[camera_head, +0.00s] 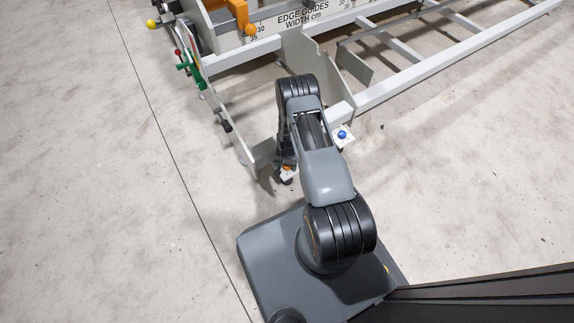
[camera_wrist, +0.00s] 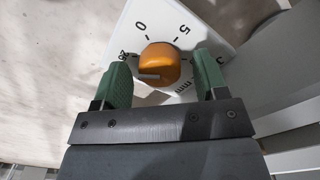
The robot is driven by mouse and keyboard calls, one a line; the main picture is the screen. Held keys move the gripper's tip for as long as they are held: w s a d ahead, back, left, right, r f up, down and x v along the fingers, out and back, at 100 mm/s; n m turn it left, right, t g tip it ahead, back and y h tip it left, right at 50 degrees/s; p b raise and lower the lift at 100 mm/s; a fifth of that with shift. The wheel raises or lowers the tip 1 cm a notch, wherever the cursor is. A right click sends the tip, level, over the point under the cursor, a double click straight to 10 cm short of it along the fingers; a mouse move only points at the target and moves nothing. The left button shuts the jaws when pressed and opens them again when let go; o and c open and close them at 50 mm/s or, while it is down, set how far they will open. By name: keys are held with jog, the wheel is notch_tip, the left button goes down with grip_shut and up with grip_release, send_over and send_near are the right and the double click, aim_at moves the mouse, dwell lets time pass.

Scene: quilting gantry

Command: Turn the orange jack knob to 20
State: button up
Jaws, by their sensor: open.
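The orange jack knob (camera_wrist: 158,65) sits on a white dial plate (camera_wrist: 165,18) in the wrist view. A grey pointer bar on the knob points left, slightly below that left mark. My gripper (camera_wrist: 163,78) is open, with one green finger on each side of the knob and a visible gap to it on both sides. In the head view my arm covers most of this area; a small orange patch (camera_head: 287,168) shows beside it.
A blue knob on a white plate (camera_head: 342,134) is right of my arm. Grey frame rails (camera_head: 450,60) run to the upper right. A side plate with red and green handles (camera_head: 185,66) stands at the left. Open concrete floor lies to the left.

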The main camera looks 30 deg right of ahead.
jog(key=shift+c, duration=0.3)
jog(key=c, duration=0.9)
jog(key=n+b, duration=0.1)
jog(key=n, duration=0.4)
jog(key=shift+n, duration=0.3)
jog(key=n+b, duration=0.1)
jog(key=n, duration=0.4)
jog(key=shift+n, duration=0.4)
jog(key=shift+a+n, duration=0.1)
jog(key=shift+n, duration=0.2)
jog(key=o, duration=1)
jog(key=shift+c, duration=0.2)
